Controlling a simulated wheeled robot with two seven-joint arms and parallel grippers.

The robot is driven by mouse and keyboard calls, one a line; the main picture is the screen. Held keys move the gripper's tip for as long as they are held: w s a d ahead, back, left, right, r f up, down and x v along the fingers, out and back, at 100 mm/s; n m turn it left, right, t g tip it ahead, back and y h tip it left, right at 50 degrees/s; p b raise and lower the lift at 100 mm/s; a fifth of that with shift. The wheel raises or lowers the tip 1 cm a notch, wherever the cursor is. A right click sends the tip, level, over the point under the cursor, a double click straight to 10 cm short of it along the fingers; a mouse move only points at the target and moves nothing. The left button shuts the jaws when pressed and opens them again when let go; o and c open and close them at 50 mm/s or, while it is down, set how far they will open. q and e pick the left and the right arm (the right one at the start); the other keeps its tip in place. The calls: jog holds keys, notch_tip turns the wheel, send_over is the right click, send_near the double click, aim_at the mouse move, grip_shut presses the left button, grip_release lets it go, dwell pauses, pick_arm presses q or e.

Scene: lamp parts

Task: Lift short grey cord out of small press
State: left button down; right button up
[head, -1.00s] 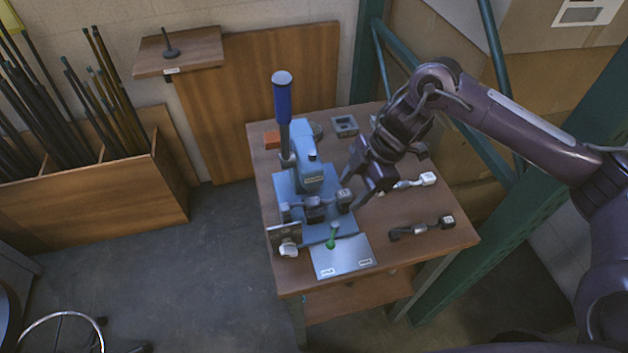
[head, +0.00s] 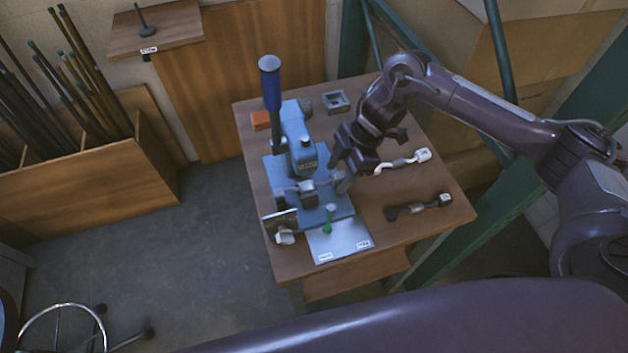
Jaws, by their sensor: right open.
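The small press (head: 298,140) is blue with a tall dark-blue lever handle and stands on a blue base plate on the wooden table. A short grey cord (head: 305,188) appears to lie across the press below its head. Its right end is largely hidden by my right gripper. My right gripper (head: 338,176) is open, pointing down at the right side of the press, close to that end of the cord. Whether its fingers touch the cord I cannot tell. My left gripper is not in view.
A white cord (head: 403,162) and a dark cord (head: 418,207) lie on the table right of the press. A pale sheet (head: 341,241) with a small green piece (head: 327,226) is in front. An orange block (head: 261,120) and a grey square part (head: 336,102) sit behind.

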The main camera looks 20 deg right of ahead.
jog(key=shift+s, duration=0.1)
grip_shut()
jog(key=shift+r, duration=0.2)
